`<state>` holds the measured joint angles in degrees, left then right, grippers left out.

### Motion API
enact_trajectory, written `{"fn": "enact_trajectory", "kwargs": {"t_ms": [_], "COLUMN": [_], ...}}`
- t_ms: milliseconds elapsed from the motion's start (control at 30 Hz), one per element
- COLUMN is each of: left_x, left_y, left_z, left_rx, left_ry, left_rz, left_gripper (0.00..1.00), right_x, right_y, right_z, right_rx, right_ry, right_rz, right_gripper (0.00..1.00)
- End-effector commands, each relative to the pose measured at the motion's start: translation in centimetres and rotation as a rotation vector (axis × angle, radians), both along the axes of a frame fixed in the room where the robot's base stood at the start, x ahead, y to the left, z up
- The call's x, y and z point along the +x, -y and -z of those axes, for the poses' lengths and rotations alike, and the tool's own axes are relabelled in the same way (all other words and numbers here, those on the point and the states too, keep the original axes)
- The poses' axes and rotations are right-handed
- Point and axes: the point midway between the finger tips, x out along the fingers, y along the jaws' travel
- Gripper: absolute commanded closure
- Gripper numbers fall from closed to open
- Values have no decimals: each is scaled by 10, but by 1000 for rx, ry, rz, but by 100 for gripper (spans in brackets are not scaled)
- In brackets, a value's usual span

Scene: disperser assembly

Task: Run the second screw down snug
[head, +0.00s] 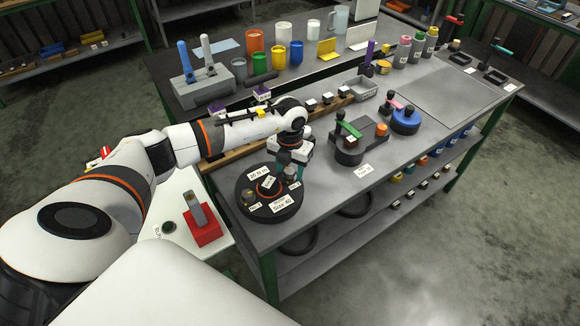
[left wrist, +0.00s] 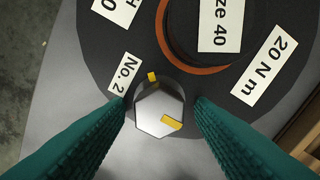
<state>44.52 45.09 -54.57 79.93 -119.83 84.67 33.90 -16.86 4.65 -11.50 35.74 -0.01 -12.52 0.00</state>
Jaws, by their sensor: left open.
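The second screw (left wrist: 160,112) is a grey hex head with yellow marks, beside the "No. 2" label (left wrist: 124,75) in the left wrist view. It stands at the rim of a round black fixture (head: 262,214) with an orange ring (left wrist: 166,45). My left gripper (head: 291,178) points down over the fixture's right side. In the left wrist view its teal fingers (left wrist: 162,106) are open, one on each side of the screw head, with gaps visible. How far the screw is seated cannot be told. My right gripper is not in view.
Cups, bottles and a grey tool block (head: 203,88) stand behind. A red block (head: 202,226) sits on a white surface at the left.

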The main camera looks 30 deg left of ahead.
Motion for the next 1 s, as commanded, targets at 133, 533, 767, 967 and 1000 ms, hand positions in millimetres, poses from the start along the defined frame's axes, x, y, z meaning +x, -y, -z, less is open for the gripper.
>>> {"fn": "enact_trajectory", "kwargs": {"t_ms": [133,533,767,967,1000], "left_x": [0,0,1,1,1], "left_y": [0,0,0,1,1], "left_z": [0,0,1,2,2], "left_rx": [0,0,0,0,0], "left_ry": [0,0,1,3,3], "left_rz": [0,5,68,201,235], "left_gripper": [54,96,96,96,96], "right_x": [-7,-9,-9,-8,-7], "right_y": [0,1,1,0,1], "right_z": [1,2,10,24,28], "right_rx": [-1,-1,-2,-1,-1], "right_ry": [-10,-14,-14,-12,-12], "right_rz": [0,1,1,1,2], "right_gripper": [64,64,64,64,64]}}
